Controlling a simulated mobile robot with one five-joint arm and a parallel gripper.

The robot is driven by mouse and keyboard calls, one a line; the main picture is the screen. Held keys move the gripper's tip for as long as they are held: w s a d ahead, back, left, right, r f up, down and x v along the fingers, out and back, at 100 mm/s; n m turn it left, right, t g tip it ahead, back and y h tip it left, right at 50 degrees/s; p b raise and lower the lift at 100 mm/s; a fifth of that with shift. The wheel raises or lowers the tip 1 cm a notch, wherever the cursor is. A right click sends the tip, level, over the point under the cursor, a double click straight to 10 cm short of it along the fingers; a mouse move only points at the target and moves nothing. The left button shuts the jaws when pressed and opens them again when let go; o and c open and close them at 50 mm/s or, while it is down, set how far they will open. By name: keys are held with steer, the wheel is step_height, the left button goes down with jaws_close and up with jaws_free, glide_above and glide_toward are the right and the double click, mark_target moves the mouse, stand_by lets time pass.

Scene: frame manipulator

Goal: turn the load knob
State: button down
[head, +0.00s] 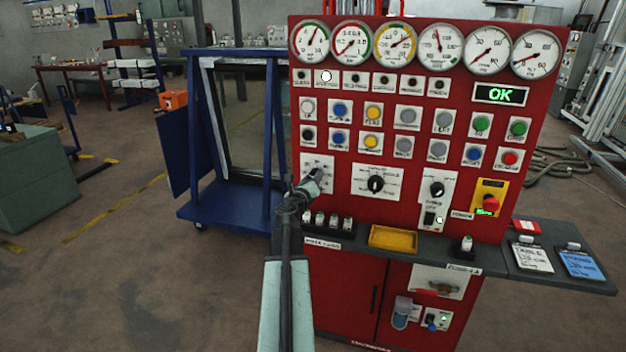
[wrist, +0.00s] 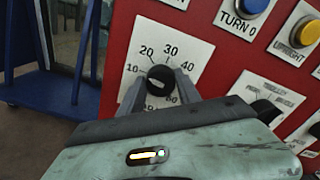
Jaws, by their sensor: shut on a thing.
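My gripper (head: 315,180) reaches the leftmost dial plate (head: 309,161) on the red control panel. In the wrist view, my gripper (wrist: 160,92) has its two grey fingers on either side of a black round knob (wrist: 160,74), shut on it. The knob has a pale mark on its face. In the head view, my gripper hides the knob.
A middle black knob (head: 376,184) and a right black knob (head: 437,189) sit to the right. A red emergency button (head: 490,202) is farther right. A ledge with a yellow tray (head: 393,237) juts out below. A blue rack (head: 187,150) stands left of the panel.

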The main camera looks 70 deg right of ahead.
steer(key=n, duration=1.1)
steer(key=shift+f, duration=0.25)
steer(key=shift+a, duration=0.1)
stand_by(0.4)
steer(key=c, duration=0.8)
jaws_free()
steer(key=shift+w, duration=0.1)
steer(key=shift+c, duration=0.2)
steer(key=a, duration=0.7)
steer(key=shift+s+a, duration=0.25)
steer(key=shift+a, duration=0.1)
